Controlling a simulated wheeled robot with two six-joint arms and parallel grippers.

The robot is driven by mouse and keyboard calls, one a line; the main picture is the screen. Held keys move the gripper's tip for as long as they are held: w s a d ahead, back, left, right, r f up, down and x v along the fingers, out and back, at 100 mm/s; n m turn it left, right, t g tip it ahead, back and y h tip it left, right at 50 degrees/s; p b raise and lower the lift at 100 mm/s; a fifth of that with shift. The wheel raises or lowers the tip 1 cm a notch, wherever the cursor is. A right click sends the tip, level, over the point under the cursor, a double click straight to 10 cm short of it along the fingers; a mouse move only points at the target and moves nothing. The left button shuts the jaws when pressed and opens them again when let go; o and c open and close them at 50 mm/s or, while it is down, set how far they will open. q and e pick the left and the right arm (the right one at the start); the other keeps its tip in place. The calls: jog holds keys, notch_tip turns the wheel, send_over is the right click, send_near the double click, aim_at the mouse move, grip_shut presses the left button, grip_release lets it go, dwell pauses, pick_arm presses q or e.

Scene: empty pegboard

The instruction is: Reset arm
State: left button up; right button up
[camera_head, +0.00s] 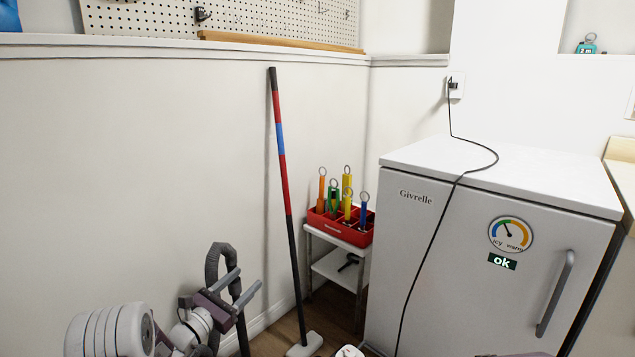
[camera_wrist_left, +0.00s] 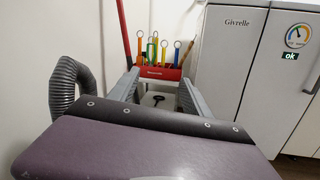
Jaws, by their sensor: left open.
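My left gripper (camera_head: 245,283) is low at the left of the head view, with its two grey fingers apart and nothing between them. The left wrist view also shows the open fingers (camera_wrist_left: 160,82), pointing towards a small stand with a red tool caddy. My right gripper is in neither view. A pegboard (camera_head: 225,20) is on the wall above a ledge, with a few small hooks or fittings on it.
The red caddy (camera_head: 340,228) holds several coloured ring-topped tools on a white stand (camera_head: 333,268). A red-and-black pole (camera_head: 287,185) leans on the wall right of my gripper. A white fridge (camera_head: 480,240) with a hanging cord (camera_head: 432,235) fills the right.

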pick_arm(q)
jog(key=s+d+r+m+g+h, duration=0.35)
jog(key=s+d+m+g, duration=0.2)
jog(key=d, duration=0.55)
jog(key=s+d+f+m+g, duration=0.3)
jog(key=s+d+m+g, duration=0.45)
jog(key=s, duration=0.55)
jog(key=s+a+f+m+g+y, duration=0.1)
jog(key=s+f+m+g+y, duration=0.15)
jog(key=s, duration=0.35)
jog(key=s+a+f+m+g+y, duration=0.1)
jog(key=s+a+f+m+y, duration=0.1)
jog(key=s+f+m+y, duration=0.3)
jog(key=s+a+f+m+y, duration=0.2)
jog(key=s+a+f+m, duration=0.1)
jog(key=a, duration=0.3)
jog(key=s+a+f+m+y, duration=0.2)
jog(key=s+a+m+y, duration=0.1)
jog(key=a, duration=0.3)
notch_tip(320, 180, up, 38)
jog(key=w+a+m+t+p, duration=0.1)
jog(key=w+p, duration=0.1)
jog(key=p, duration=3.7)
jog(key=shift+a, duration=0.35)
jog(key=shift+w+f, duration=0.1)
jog(key=shift+f, duration=0.05)
